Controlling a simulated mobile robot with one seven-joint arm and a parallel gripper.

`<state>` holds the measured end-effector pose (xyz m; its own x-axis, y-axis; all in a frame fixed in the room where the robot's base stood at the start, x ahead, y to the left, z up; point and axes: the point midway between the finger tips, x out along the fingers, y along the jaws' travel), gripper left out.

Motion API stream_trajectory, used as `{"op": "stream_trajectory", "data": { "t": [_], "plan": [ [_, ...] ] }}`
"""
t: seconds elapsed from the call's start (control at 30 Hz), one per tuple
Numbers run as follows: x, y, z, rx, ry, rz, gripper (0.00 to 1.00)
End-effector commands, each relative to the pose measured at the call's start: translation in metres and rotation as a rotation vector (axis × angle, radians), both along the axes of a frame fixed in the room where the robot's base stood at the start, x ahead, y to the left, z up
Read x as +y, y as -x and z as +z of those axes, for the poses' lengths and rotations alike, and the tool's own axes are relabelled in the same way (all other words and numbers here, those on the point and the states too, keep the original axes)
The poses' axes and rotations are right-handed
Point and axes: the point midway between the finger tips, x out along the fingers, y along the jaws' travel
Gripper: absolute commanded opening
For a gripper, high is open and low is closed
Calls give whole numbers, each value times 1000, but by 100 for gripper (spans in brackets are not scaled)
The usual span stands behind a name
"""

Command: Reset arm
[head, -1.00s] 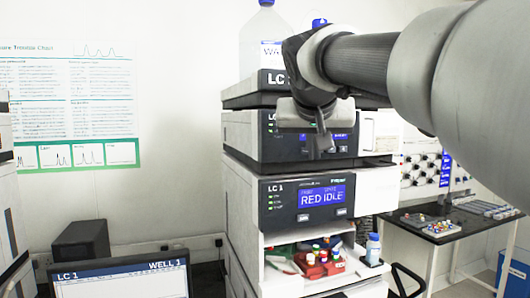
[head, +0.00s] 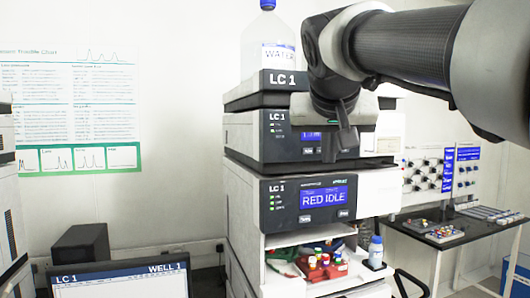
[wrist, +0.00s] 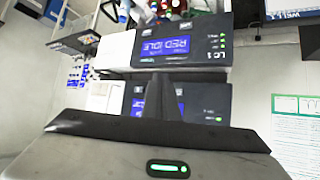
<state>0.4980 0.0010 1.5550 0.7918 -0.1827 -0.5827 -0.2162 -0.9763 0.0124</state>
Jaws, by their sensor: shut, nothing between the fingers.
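My arm reaches in from the upper right in the head view. My gripper (head: 347,138) hangs in front of the upper modules of the LC 1 column stack (head: 278,150). Its fingers point down and are shut with nothing between them. In the wrist view the closed fingers (wrist: 160,95) stand in front of the stack's dark module faces, which appear upside down. A display reading RED IDLE (head: 322,197) shows below the gripper. The gripper hides part of the small display on the module behind it. I cannot tell the gap between fingers and stack.
A water bottle (head: 268,45) stands on top of the stack. A monitor (head: 120,282) is at lower left. A black side table (head: 440,235) stands right.

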Motion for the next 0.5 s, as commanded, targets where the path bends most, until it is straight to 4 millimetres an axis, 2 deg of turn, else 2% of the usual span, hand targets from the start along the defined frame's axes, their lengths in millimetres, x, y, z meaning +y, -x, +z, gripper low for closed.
{"op": "stream_trajectory", "data": {
  "t": [0.17,0.27,0.37,0.47,0.5],
  "plan": [
    [0,1,-1,2,0,1,0],
    [-1,13,-16,30,5,11,0],
    [-4,42,-53,100,12,38,0],
    [-7,84,-109,192,11,76,0],
    [-8,102,-133,229,8,92,0]
  ]
}}
